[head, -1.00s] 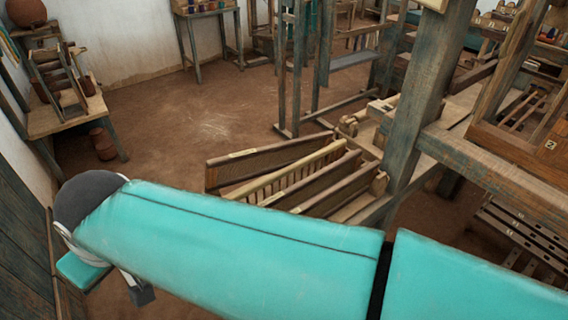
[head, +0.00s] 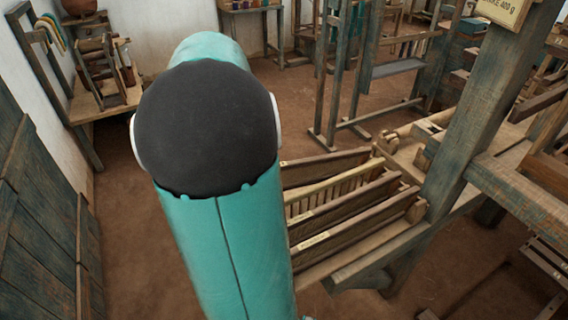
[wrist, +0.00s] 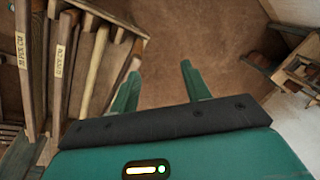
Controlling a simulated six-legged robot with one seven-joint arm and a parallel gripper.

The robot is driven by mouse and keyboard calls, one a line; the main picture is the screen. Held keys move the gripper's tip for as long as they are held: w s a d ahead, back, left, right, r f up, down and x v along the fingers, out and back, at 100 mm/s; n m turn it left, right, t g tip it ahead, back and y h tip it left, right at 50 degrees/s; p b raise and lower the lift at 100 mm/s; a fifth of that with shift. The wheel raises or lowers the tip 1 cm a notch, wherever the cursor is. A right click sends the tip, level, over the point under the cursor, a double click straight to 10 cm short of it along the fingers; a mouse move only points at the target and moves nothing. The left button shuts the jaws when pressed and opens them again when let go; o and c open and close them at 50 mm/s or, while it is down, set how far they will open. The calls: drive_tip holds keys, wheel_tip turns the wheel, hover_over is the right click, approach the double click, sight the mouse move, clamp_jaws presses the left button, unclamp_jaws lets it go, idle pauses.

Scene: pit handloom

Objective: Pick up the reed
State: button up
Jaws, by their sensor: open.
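Several long, flat wooden frames stand side by side in a low rack; they look like reeds. In the head view two nearer ones carry pale labels, a front reed (head: 365,226) and the one behind it (head: 345,204). In the wrist view two labelled reeds (wrist: 22,50) and (wrist: 62,62) stand at the left. I cannot tell which one the task means. My gripper (wrist: 160,84) is open and empty, its fingers over bare floor, to the right of the reeds in the wrist view. In the head view my arm hides it.
A thick loom post (head: 485,100) rises right of the rack. In the wrist view wooden furniture (wrist: 295,70) is at the right. Brown floor (head: 130,235) is open left of the rack.

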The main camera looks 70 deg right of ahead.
drive_tip(key=s+d+f+m+g, duration=0.1)
drive_tip(key=s+d+f+m, duration=0.3)
drive_tip(key=s+d, duration=0.6)
drive_tip(key=m+g, duration=0.1)
drive_tip(key=m, duration=0.4)
approach(309, 159)
drive_tip(key=shift+w+a+f, duration=0.2)
drive_tip(key=shift+w, duration=0.25)
drive_tip(key=f, duration=0.5)
drive_tip(key=d+f, duration=0.1)
drive_tip(key=f, duration=0.2)
drive_tip(key=shift+f, duration=0.2)
drive_tip(key=f, duration=0.5)
drive_tip(key=shift+w+d+f, duration=0.15)
drive_tip(key=shift+d+f, duration=0.05)
drive_tip(key=shift+f, duration=0.15)
drive_tip(key=shift+c, duration=0.2)
drive_tip(key=shift+r, duration=0.1)
clamp_jaws()
